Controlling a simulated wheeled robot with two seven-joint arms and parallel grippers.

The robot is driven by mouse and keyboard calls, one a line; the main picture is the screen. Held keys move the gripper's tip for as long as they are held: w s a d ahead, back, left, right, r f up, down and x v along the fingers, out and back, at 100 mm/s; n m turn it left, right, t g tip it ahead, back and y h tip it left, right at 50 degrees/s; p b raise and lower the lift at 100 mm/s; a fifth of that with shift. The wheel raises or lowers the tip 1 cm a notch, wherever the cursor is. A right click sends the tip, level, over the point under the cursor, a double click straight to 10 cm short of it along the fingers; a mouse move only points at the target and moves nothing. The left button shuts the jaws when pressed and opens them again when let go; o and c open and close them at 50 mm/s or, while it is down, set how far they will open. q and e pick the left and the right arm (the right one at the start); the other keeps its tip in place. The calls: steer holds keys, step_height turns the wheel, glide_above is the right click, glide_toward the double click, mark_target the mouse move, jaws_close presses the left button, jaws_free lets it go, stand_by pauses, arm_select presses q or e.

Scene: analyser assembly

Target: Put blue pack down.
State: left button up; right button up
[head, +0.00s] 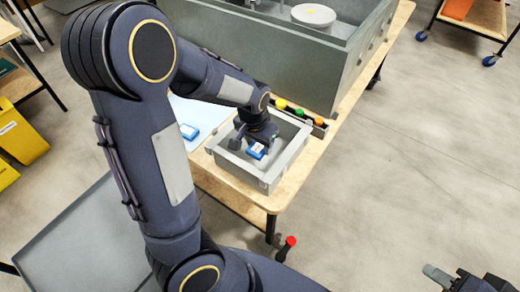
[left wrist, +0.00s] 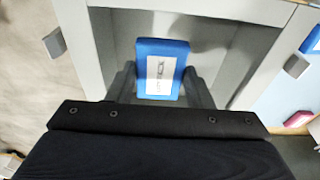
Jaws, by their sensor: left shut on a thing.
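The blue pack (head: 256,151) with a white label is inside the grey open-topped tray (head: 232,172). My left gripper (head: 250,143) reaches down into the tray from above and is shut on the pack. In the left wrist view the blue pack (left wrist: 161,50) sits between the two dark fingers of the gripper (left wrist: 160,88), with grey tray walls around it. I cannot tell whether the pack touches the tray floor. My right gripper (head: 452,280) is at the lower right, far from the table and partly out of frame; its opening is unclear.
Another blue pack (head: 189,131) lies on a pale blue mat (head: 200,112) left of the tray. A strip with coloured round pieces (head: 299,113) and a large grey housing (head: 330,75) stand behind the tray. A pink item (left wrist: 299,119) shows in the left wrist view.

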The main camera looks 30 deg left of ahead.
arm_select(q)
steer(key=w+f, duration=0.1)
steer(key=w+a+f, duration=0.1)
steer(key=f, duration=0.1)
steer(key=w+f, duration=0.1)
steer(key=f, duration=0.1)
steer(key=shift+w+a, duration=0.2)
steer(key=shift+a, duration=0.15)
steer(key=shift+w+f, duration=0.15)
steer(key=shift+f, duration=1.65)
steer(key=o, duration=1)
steer(key=shift+a, duration=0.1)
